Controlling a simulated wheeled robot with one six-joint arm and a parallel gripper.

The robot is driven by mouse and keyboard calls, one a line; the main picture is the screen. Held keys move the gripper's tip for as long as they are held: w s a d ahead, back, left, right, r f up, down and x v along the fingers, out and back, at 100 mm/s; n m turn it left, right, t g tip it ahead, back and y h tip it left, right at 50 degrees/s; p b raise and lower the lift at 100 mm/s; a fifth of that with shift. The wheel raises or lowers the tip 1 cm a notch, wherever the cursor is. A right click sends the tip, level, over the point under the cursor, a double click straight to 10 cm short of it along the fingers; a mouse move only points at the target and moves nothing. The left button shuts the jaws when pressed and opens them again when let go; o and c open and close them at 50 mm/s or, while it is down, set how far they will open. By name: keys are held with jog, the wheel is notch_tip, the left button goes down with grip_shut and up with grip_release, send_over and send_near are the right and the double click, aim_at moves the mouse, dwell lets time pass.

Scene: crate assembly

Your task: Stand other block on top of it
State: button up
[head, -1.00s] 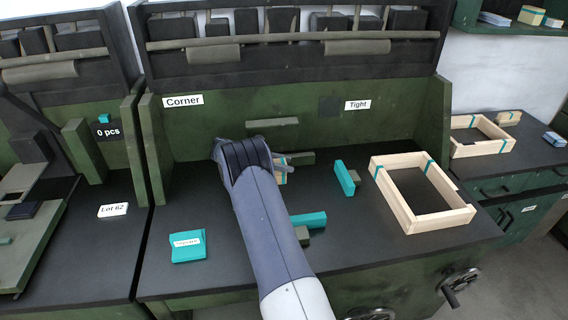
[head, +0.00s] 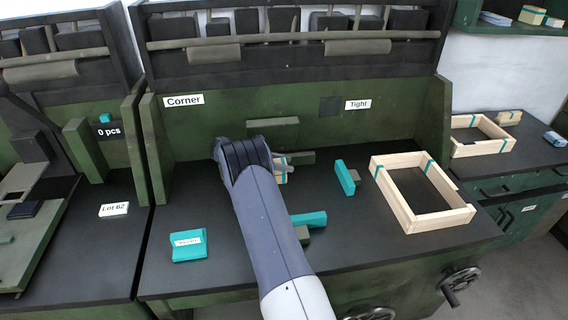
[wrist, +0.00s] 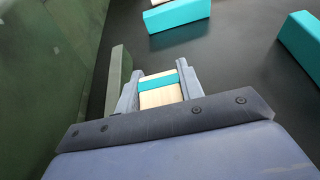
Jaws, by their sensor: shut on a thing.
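My gripper (wrist: 158,80) is shut on a pale wooden block with a teal band (wrist: 160,88), which sits between its two fingers. In the head view my gripper (head: 280,164) is partly hidden by my arm, and only a sliver of the wooden block (head: 283,178) shows. Another teal block (head: 309,220) lies nearer the front, beside my arm. Both teal blocks are apart from the held block. Whether the held block touches anything below cannot be told.
A wooden crate frame (head: 403,211) lies on the right of the black bench. A labelled teal block (head: 188,247) lies at the front left. A grey-green piece (wrist: 118,75) is close left of my gripper. The green back wall (head: 215,130) stands behind. The bench's front middle-left is clear.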

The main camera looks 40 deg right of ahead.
jog(key=shift+f, duration=0.3)
dwell(0.5)
jog(key=o, duration=1)
jog(key=shift+o, duration=0.2)
jog(key=shift+r+p, duration=2.55)
jog(key=shift+r, duration=1.55)
jog(key=shift+f, duration=0.15)
notch_tip(320, 180, down, 8)
jog(key=b, duration=0.5)
